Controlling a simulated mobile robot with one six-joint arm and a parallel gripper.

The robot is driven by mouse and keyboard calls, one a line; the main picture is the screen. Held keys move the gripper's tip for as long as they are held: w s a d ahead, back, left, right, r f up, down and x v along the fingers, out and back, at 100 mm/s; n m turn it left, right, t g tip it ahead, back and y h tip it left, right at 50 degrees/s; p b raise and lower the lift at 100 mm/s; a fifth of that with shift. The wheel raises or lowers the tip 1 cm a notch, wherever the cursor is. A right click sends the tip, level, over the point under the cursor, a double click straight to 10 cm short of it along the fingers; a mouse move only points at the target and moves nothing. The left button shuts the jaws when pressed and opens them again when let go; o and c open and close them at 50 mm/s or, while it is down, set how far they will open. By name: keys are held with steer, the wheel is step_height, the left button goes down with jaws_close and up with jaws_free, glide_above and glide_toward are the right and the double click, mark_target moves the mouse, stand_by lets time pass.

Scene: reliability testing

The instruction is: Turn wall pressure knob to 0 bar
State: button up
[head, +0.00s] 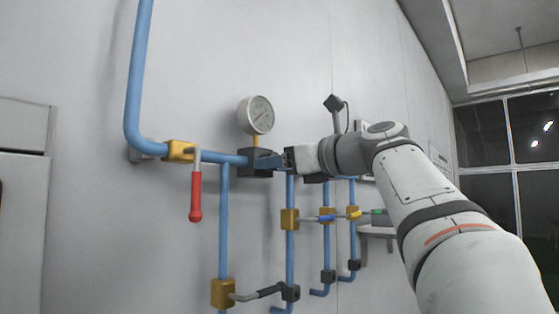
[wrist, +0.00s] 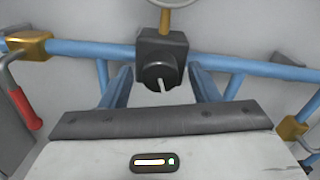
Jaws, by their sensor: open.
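The black pressure knob (wrist: 160,76) sits on the front of a dark square block (wrist: 162,48) on the blue wall pipe. Its white mark points down and slightly right. My gripper (wrist: 161,78) is open, with one blue finger on each side of the knob and gaps showing between. In the head view my gripper (head: 268,162) is at the block (head: 254,168), which hides the knob's face along with my fingers. A round white gauge (head: 260,114) stands above the block; its reading is too small to tell.
A yellow valve with a red lever (head: 195,195) hangs left of the block. Blue vertical pipes (head: 223,230) with yellow valves (head: 289,219) and small coloured levers run below my arm. A grey-handled valve (head: 223,293) is lower left. A white cabinet (head: 25,180) stands far left.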

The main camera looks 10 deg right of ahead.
steer(key=shift+c, duration=0.5)
steer(key=c, duration=0.9)
